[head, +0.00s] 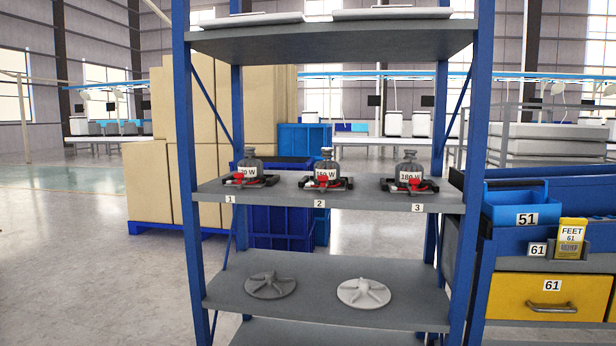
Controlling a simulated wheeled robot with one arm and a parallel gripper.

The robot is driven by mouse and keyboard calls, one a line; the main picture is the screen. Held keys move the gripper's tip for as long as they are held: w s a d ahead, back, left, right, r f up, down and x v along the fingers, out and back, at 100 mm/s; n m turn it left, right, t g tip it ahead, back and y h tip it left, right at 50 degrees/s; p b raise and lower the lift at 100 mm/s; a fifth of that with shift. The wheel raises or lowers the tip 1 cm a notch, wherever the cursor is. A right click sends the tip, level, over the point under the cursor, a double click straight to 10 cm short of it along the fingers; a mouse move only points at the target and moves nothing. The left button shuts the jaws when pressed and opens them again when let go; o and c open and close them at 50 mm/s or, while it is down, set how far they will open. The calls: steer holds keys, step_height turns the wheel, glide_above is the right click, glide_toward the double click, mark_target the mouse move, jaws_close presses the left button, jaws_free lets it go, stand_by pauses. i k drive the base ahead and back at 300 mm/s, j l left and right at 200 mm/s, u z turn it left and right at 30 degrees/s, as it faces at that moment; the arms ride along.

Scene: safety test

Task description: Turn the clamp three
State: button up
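The clamp above label 3 (413,187) sits at the right end of the rack's middle shelf (330,199). It is a dark, flat frame with a red part at its front, and a dark rounded unit (409,162) with a white wattage tag stands in it. Two similar clamps stand to its left, one above label 2 (321,185) and one above label 1 (248,182), each with a like unit. The fine position of the clamps' red parts is too small to tell. My gripper is not in view.
Blue uprights (470,170) frame the shelf on both sides. The lower shelf (320,315) holds a dark and a light finned disc. Cardboard boxes (150,185) stand behind left. A yellow drawer (546,296) and blue bin (515,205) stand at right. Floor at left is clear.

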mark_target(414, 182)
steer(key=i+j, duration=0.3)
steer(key=j, duration=0.15)
steer(key=i+j, duration=0.6)
steer(key=j, duration=0.25)
steer(key=z, duration=1.3)
